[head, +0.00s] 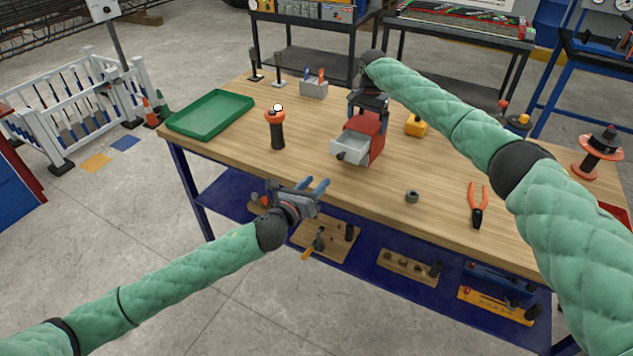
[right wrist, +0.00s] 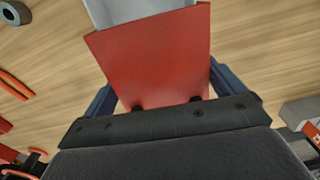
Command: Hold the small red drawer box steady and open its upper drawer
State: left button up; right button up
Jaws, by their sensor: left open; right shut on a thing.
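The small red drawer box (head: 376,146) stands upright on the workbench. A light grey drawer (head: 350,148) with a dark knob sticks out of its front, to the left; I cannot tell for sure which drawer it is. My right gripper (head: 368,102) comes down from above and is shut on the box. In the right wrist view the red box (right wrist: 150,55) sits between the blue fingers, with the grey drawer (right wrist: 135,10) showing beyond it. My left gripper (head: 316,191) is open and empty in front of the bench's near edge, apart from the box.
On the workbench (head: 310,148) are a green tray (head: 210,114), an orange-and-black flashlight (head: 276,128), a grey holder (head: 314,89), a yellow object (head: 415,125), a dark ring (head: 411,197) and orange pliers (head: 477,204). Bench space in front of the drawer is clear.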

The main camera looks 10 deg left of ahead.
jog(key=o, duration=1.2)
jog(key=shift+r, duration=0.1)
